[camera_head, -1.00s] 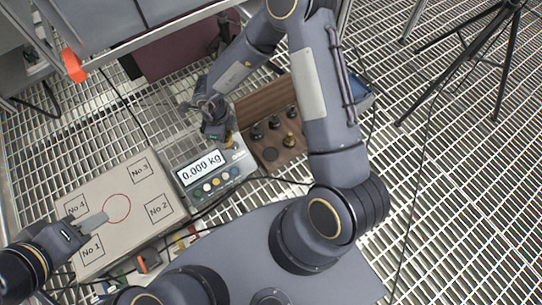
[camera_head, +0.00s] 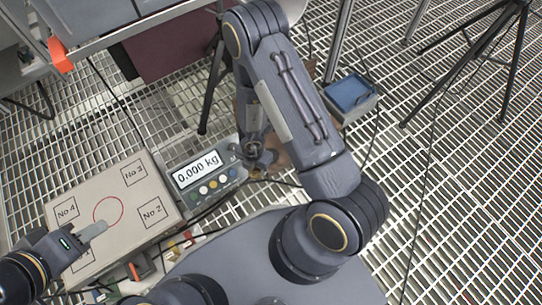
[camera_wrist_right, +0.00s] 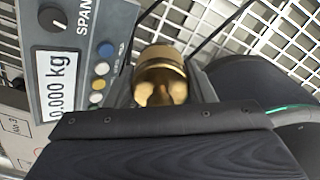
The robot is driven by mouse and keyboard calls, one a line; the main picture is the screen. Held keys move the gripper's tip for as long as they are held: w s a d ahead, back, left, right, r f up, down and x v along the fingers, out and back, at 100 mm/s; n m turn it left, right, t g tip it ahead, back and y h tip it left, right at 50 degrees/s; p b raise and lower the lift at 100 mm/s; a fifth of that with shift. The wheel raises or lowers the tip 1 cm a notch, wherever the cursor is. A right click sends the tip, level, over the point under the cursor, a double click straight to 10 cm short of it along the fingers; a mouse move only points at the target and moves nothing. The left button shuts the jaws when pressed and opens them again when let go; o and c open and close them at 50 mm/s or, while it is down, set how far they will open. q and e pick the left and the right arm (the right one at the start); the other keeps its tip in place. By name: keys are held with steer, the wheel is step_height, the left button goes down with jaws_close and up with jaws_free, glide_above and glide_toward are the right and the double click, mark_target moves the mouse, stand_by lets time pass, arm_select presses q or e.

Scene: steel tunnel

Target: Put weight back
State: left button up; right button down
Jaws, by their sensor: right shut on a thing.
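A brass weight (camera_wrist_right: 160,76) shows in the right wrist view, held upright at my right gripper. My right gripper (camera_head: 258,160) is shut on it, just right of the scale display, beside the wooden weight block (camera_head: 284,158). My right arm hides most of that block, including any other weights on it. The scale display (camera_head: 198,169) reads 0.000 kg; it also shows in the right wrist view (camera_wrist_right: 58,82). The grey platform (camera_head: 150,190) has a red circle and numbered squares and looks empty. My left gripper (camera_head: 92,232) is over its left edge; its jaw state is unclear.
A blue-topped box (camera_head: 350,93) stands on the grating at upper right. A black tripod (camera_head: 480,65) stands farther right. A table (camera_head: 110,20) is at the top left. Cables run beside the scale. The grating at right is mostly clear.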

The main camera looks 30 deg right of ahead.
steer(key=shift+w+d+f, duration=0.15)
steer(key=shift+w+d, duration=0.1)
steer(key=shift+d, duration=0.1)
steer(key=w+d+f+b, duration=0.1)
steer(key=w+d+f, duration=0.1)
steer(key=d+f, duration=0.1)
steer(key=w+d+f+b, duration=0.1)
steer(key=w+d+f, duration=0.2)
steer(key=w+d+f+b, duration=0.2)
steer(key=d, duration=0.1)
steer(key=shift+w+d+f, duration=0.35)
steer(key=shift+w+f, duration=0.05)
steer(key=shift+w+d+f, duration=0.1)
steer(key=shift+d+f, duration=0.05)
steer(key=shift+f, duration=0.1)
step_height(320, 180, down, 4)
steer(key=shift+w+d+r+b, duration=0.15)
steer(key=shift+r+b, duration=0.1)
steer(key=shift+b, duration=0.75)
steer(key=shift+r, duration=0.1)
steer(key=c, duration=0.6)
jaws_free()
steer(key=shift+c, duration=0.2)
